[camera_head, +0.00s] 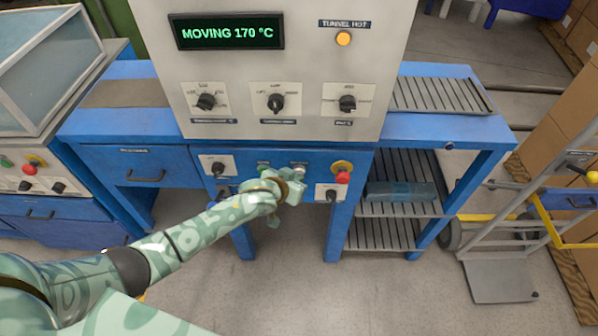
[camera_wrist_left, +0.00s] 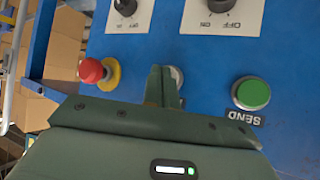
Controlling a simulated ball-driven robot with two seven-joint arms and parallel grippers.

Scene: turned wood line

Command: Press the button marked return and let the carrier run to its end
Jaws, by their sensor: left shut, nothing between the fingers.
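My left gripper (camera_head: 293,184) is shut and empty, held up against the blue front panel of the machine. In the left wrist view its fingertips (camera_wrist_left: 163,84) overlap a pale round button (camera_wrist_left: 178,74), which is mostly hidden behind them. The button's label is hidden, and I cannot tell whether the fingers touch it. The green button (camera_wrist_left: 252,93) marked SEND sits beside it. The display (camera_head: 227,32) above reads MOVING 170 °C. I cannot make out the carrier. My right gripper is not in view.
A red emergency stop (camera_head: 342,172) on a yellow base sits close to the right of the gripper. Rotary switches flank the buttons. An amber TUNNEL HOT lamp (camera_head: 344,38) is lit. A rack (camera_head: 390,235) and a hand truck (camera_head: 500,240) stand at the right.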

